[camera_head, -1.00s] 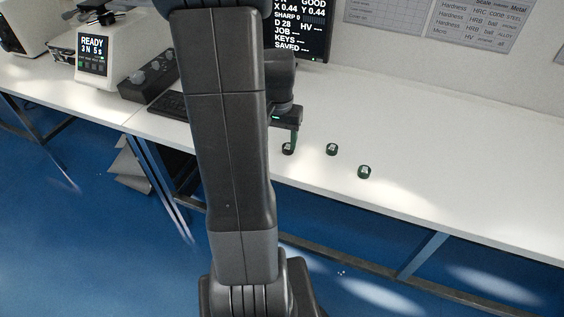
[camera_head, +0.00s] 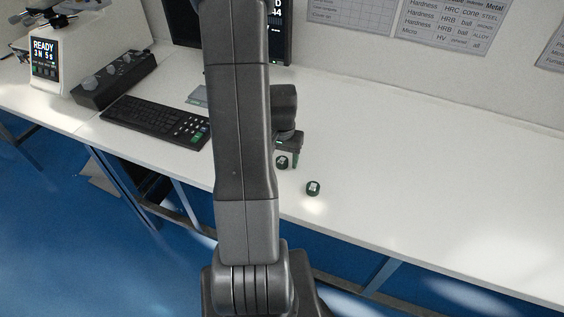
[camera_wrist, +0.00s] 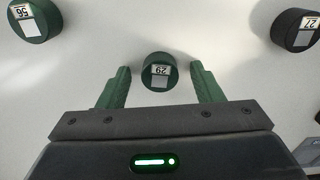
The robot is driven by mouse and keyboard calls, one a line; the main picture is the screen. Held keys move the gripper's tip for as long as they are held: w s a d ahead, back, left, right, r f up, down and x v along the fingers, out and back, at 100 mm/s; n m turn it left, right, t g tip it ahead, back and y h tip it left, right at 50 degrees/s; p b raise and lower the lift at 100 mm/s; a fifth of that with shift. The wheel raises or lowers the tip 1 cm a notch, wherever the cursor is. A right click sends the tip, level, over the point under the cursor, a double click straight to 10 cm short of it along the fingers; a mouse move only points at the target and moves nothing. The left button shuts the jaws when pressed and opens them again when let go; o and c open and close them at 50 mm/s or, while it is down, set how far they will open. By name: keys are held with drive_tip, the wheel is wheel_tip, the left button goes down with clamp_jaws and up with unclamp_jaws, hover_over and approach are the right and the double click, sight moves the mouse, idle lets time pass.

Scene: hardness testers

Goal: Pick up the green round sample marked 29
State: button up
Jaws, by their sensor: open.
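The green round sample marked 29 (camera_wrist: 158,75) stands on the white bench, centred between my gripper's fingertips in the wrist view. My gripper (camera_wrist: 159,70) is open, with one green finger on each side of the sample and a gap on both sides. How far the fingertips are above the bench is hard to tell. In the head view the sample (camera_head: 282,162) shows just under my gripper (camera_head: 288,158), partly beside a finger; its number is too small to read there.
A green sample marked 56 (camera_wrist: 34,20) stands to the left in the wrist view, and shows in the head view (camera_head: 313,188) near the bench's front edge. A black sample marked 27 (camera_wrist: 296,30) stands to the right. A keyboard (camera_head: 155,120) lies left. The bench (camera_head: 430,170) is clear right.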

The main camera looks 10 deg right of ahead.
drive_tip(key=c, duration=1.1)
drive_tip(key=shift+r, duration=0.15)
